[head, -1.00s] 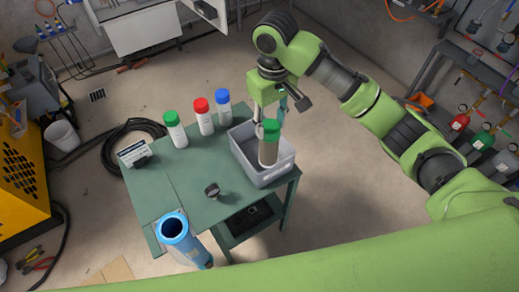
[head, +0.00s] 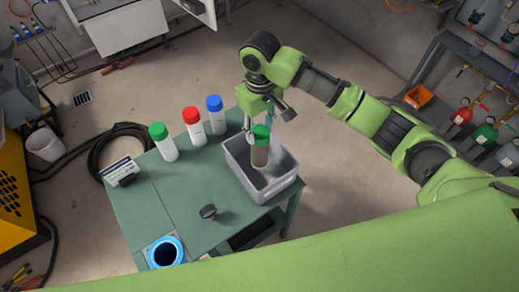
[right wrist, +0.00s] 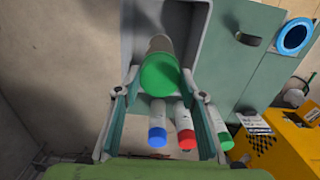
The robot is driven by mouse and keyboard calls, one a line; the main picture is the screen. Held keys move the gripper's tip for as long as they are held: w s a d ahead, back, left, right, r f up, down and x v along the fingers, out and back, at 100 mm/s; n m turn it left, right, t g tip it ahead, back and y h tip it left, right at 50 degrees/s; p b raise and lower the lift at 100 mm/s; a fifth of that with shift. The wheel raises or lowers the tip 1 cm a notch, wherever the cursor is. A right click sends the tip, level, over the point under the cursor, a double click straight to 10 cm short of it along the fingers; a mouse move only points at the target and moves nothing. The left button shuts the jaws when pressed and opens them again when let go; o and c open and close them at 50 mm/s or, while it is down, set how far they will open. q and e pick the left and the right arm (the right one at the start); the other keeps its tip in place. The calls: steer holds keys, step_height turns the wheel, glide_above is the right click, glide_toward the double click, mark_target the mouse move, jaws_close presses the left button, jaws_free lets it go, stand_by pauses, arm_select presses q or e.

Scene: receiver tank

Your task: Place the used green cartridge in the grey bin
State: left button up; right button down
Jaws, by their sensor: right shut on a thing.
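The used cartridge (head: 260,156) has a green cap and a brownish-grey body. My right gripper (head: 260,130) is shut on it at the cap end, holding it upright. Its lower end is within the outline of the grey bin (head: 275,194); I cannot tell whether it touches the bin floor. In the right wrist view the green cap (right wrist: 160,75) sits between the two fingers, with the grey bin wall (right wrist: 205,35) beside it. The bin stands on the right end of the green table. My left gripper is not in view.
White bottles with green (head: 163,141), red (head: 194,126) and blue (head: 215,114) caps stand at the table's back. A dark knob-like part (head: 208,211), a small sign (head: 120,170) and a blue open-topped cylinder (head: 165,251) are also near.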

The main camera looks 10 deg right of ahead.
step_height(320, 180, down, 3)
steer(key=shift+s+r+p, duration=0.1)
steer(key=shift+p, duration=0.2)
step_height(320, 180, down, 3)
steer(key=shift+f+p, duration=0.2)
steer(key=shift+p, duration=0.1)
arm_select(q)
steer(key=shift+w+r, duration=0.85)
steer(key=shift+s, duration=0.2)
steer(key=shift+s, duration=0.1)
arm_select(e)
steer(key=c, duration=1.3)
jaws_free()
steer(key=shift+f, duration=0.1)
arm_select(q)
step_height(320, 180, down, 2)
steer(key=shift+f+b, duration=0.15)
steer(key=shift+b, duration=1)
arm_select(e)
step_height(320, 180, up, 12)
steer(key=shift+r, duration=0.15)
